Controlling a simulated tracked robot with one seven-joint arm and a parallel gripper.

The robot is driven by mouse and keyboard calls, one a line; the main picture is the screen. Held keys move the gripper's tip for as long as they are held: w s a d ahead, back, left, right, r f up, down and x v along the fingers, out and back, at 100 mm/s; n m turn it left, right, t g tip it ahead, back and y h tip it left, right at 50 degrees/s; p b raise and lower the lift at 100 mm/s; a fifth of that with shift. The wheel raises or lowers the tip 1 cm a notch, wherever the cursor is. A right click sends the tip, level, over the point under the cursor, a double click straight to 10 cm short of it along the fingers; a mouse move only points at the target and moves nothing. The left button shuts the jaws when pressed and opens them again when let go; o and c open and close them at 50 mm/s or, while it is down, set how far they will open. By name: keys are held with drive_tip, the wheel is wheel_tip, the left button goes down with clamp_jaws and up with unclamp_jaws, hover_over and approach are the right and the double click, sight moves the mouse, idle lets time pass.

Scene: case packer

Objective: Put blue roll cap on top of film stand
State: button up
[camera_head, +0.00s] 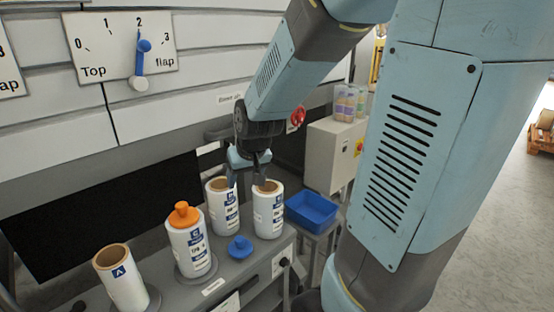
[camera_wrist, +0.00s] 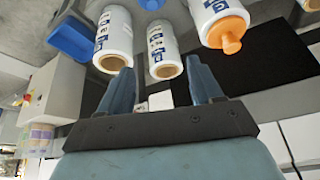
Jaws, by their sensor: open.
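The blue roll cap (camera_head: 240,246) sits on the grey top of the film stand (camera_head: 247,268), in front of the two rear white film rolls. It also shows, partly cut off, at the top edge of the wrist view (camera_wrist: 152,4). My gripper (camera_head: 246,178) is open and empty, at the tops of the rear left roll (camera_head: 223,210) and rear right roll (camera_head: 268,213). In the wrist view the fingers (camera_wrist: 160,72) point toward these two rolls. I cannot tell whether they touch the rolls.
A blue bin (camera_head: 311,211) is at the right, by a grey control box (camera_head: 328,155). A dial panel (camera_head: 122,42) hangs above.

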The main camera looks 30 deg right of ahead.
drive_tip(key=s+d+r, duration=0.1)
drive_tip(key=s+r, duration=1.1)
drive_tip(key=s, duration=0.4)
drive_tip(key=shift+s+r, duration=0.2)
drive_tip(key=shift+r, duration=0.1)
